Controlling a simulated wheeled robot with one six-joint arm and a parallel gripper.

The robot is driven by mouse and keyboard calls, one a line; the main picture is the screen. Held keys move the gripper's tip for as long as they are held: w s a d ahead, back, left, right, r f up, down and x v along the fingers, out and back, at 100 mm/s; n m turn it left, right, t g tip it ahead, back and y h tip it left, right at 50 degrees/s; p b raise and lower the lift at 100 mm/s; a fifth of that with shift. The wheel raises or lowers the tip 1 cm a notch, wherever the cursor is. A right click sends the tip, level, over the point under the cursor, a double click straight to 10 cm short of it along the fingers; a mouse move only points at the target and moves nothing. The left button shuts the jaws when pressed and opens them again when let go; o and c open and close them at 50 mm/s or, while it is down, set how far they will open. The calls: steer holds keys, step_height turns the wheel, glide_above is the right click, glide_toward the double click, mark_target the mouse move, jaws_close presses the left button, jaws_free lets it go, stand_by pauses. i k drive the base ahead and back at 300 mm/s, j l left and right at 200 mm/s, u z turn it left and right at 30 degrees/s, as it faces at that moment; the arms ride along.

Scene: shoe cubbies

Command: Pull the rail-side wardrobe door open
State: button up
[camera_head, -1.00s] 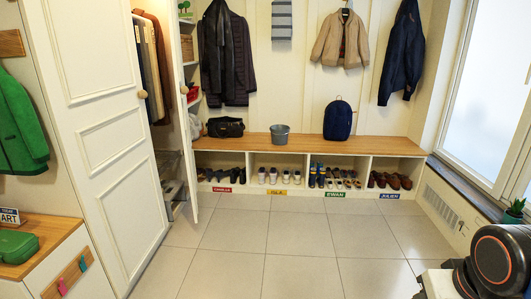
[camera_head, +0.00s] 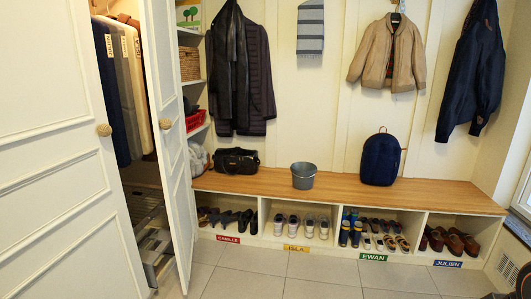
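The white panelled wardrobe has a left door (camera_head: 55,160) with a round wooden knob (camera_head: 104,130); it looks flush with the front. A second, narrower door (camera_head: 168,95) stands ajar at an angle, with its own round knob (camera_head: 165,124). Through the gap between the doors I see hanging garments (camera_head: 122,90), dark blue, grey and cream, some with name tags. Metal drawers or racks (camera_head: 148,215) show low inside. The rail itself is hard to make out. My gripper is not in view, and nothing is seen touching either door.
Shelves (camera_head: 190,80) with a basket and a red crate (camera_head: 194,119) stand behind the ajar door. A wooden bench (camera_head: 400,190) with shoe cubbies lines the back wall, bearing a black bag, a grey bucket (camera_head: 303,176) and a blue backpack (camera_head: 380,160). Tiled floor (camera_head: 280,285) before it is clear.

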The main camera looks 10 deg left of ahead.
mark_target(155, 15)
steer(key=i+l+u, duration=0.1)
steer(key=i+u, duration=0.25)
steer(key=i, duration=0.15)
steer(key=i+l+u, duration=0.25)
steer(key=i+u, duration=0.25)
steer(key=u, duration=0.7)
